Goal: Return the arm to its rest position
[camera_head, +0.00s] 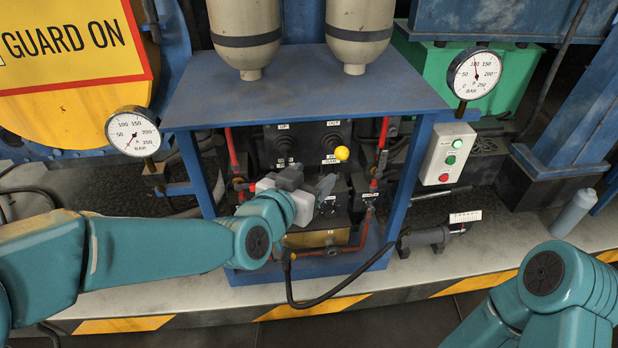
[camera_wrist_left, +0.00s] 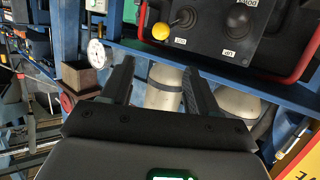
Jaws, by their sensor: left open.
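My left arm (camera_head: 150,250) is teal and reaches in from the left in the head view. Its gripper (camera_head: 308,182) is in front of the blue-framed valve cabinet, below and left of a yellow ball knob (camera_head: 341,153). In the left wrist view the two dark fingers of the left gripper (camera_wrist_left: 160,85) stand apart with nothing held between them. That view is turned over, and the yellow knob (camera_wrist_left: 187,17) shows at the top, clear of the fingers. My right arm (camera_head: 560,290) shows at the lower right; its gripper is out of view.
The blue cabinet frame (camera_head: 403,190) surrounds the panel and red pipes. Pressure gauges (camera_head: 134,133) (camera_head: 474,75) stand at both sides. A grey box with buttons (camera_head: 447,153) is at the right. A black hose (camera_head: 320,304) hangs in front. The floor before the striped edge is clear.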

